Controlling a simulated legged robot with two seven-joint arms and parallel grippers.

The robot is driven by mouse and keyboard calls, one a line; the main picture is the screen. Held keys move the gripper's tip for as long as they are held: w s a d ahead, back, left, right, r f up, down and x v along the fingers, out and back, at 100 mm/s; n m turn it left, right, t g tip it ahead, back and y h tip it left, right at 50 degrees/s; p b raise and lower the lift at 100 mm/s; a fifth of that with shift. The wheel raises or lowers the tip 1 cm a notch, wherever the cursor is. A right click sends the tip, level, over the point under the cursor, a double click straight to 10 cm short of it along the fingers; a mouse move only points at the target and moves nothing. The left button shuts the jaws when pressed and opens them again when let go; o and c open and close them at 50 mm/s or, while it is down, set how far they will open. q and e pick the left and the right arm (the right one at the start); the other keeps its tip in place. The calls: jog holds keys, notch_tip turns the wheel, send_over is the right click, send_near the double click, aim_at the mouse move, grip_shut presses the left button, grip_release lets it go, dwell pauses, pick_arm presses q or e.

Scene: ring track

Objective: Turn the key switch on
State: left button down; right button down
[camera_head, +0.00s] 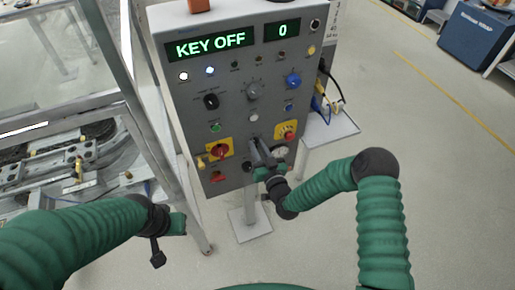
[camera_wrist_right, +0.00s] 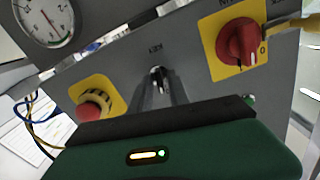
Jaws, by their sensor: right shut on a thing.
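The grey control panel (camera_head: 228,120) stands ahead, and its green display (camera_head: 211,44) reads "KEY OFF". My right gripper (camera_head: 258,150) reaches the lower middle of the panel. In the right wrist view the key switch (camera_wrist_right: 158,76) shows below a "KEY" label, between the fingertips of my right gripper (camera_wrist_right: 160,86), which is shut on it. In the head view the gripper hides most of the key. My left gripper (camera_head: 168,236) hangs left of the panel, away from it; its jaws are not clear.
A red rotary switch on a yellow plate (camera_head: 219,149) is left of the right gripper, and a red button on yellow (camera_head: 288,131) is right of it. A round gauge (camera_wrist_right: 44,18) is close by. A metal-framed enclosure (camera_head: 125,65) stands left.

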jog(key=shift+d+f+m+b, duration=0.1)
jog(key=shift+m+b, duration=1.05)
jog(key=shift+m, duration=1.3)
jog(key=shift+d+f+m+b, duration=0.1)
jog(key=shift+m+b, duration=1)
jog(key=shift+m, duration=1.35)
jog(key=c, duration=1.5)
grip_release()
jog(key=shift+c, duration=0.2)
jog(key=b+v, duration=0.2)
jog(key=v, duration=1.4)
jog(key=shift+s+d, duration=0.2)
jog(key=shift+s, duration=0.15)
